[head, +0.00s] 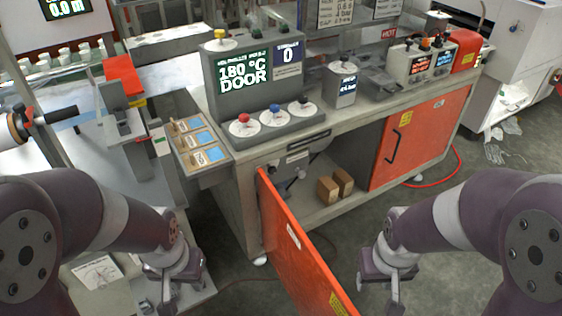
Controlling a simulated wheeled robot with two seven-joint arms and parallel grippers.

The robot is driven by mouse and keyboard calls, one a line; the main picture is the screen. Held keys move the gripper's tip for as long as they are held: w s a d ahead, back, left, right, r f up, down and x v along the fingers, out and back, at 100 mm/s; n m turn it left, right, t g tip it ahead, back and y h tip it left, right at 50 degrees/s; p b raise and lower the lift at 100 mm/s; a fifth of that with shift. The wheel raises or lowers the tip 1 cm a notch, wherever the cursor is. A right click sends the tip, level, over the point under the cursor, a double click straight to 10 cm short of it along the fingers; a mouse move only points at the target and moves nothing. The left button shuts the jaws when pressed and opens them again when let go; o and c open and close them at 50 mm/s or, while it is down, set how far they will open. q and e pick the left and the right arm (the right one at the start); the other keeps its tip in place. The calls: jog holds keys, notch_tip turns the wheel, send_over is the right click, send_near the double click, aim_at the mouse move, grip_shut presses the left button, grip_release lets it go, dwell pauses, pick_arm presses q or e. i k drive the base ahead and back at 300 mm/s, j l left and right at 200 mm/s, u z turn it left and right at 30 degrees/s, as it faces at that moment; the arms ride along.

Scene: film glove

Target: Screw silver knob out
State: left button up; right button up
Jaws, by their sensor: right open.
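I cannot single out a silver knob with certainty. Small grey metallic fittings (299,171) show in the dim upper part of the open cabinet under the counter, too small to make out. My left gripper (172,292) hangs at the lower left, in front of the counter and left of the open orange door (300,250); its jaw opening is not clear. My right gripper (388,285) is open over the floor, right of that door. Neither gripper is near the fittings, and I see nothing held.
A console (252,80) reading 180 °C DOOR stands on the counter, with red, blue and dark knobs in front. A second orange door (415,137) is shut. A red hose lies on the floor at right.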

aim_at(301, 174)
jog(key=i+l, duration=0.2)
jog(key=l, duration=0.2)
jog(key=i+l+u, duration=0.15)
jog(key=i+l, duration=0.3)
jog(key=l, duration=0.3)
jog(key=i+l+u, duration=0.1)
jog(key=l, duration=0.3)
jog(key=i+l+u, duration=0.1)
jog(key=i+l, duration=0.15)
jog(key=l, duration=0.2)
jog(key=i+l, duration=0.15)
jog(key=l, duration=0.25)
jog(key=i+l+u, duration=0.15)
jog(key=l, duration=0.3)
jog(key=i+l, duration=0.2)
jog(key=l, duration=0.25)
